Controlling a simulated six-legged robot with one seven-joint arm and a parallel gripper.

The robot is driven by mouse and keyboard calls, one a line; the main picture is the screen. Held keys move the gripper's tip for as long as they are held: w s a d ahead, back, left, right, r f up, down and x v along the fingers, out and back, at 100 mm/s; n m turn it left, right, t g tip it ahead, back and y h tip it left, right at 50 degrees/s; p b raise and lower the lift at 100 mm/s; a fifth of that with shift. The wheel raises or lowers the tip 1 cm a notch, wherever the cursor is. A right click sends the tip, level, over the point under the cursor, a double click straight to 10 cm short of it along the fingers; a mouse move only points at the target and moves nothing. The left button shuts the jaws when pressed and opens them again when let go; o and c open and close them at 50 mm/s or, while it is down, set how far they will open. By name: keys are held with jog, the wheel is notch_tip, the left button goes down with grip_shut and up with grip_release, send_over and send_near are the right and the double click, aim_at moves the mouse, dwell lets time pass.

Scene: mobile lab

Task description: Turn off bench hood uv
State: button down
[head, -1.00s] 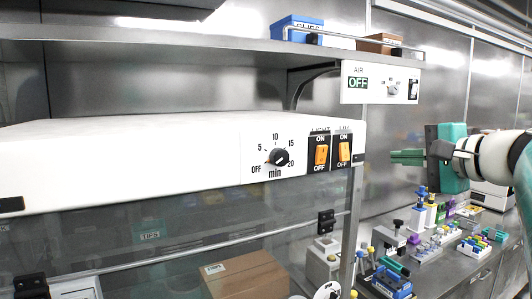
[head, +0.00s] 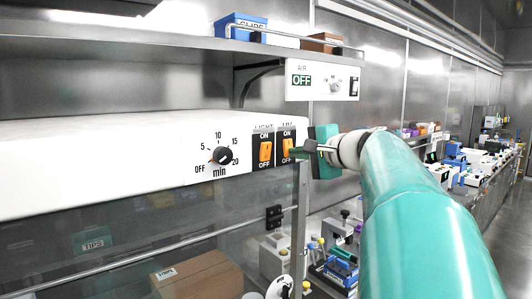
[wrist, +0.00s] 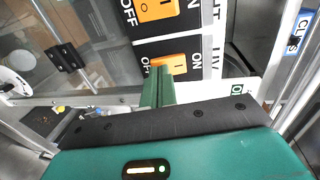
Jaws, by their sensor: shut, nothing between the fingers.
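The bench hood's white front panel (head: 110,160) carries two orange rockers, each marked ON at the top and OFF at the bottom. The UV switch (head: 287,148) is the right one; it also shows in the wrist view (wrist: 168,64). The light switch (head: 265,151) is just left of it. My gripper (head: 298,151) is shut and empty, its green fingertips at the UV switch. In the wrist view the fingertips (wrist: 161,72) overlap the switch's lower, OFF-side part. I cannot tell whether they touch it or which way the rocker is tipped.
A timer dial (head: 221,156) sits left of the switches. Above is a shelf (head: 170,45) with a blue clips box (head: 240,27) and an air control box (head: 325,80) reading OFF. A cardboard box (head: 200,276) shows below, behind the hood's glass.

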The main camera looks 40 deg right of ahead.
jog(key=shift+w+a+f+t, duration=0.1)
jog(key=shift+w+f+t, duration=0.15)
jog(key=shift+t, duration=0.35)
jog(key=shift+w+f+t, duration=0.1)
jog(key=shift+w+t, duration=0.15)
jog(key=shift+t, duration=0.35)
jog(key=shift+f, duration=0.15)
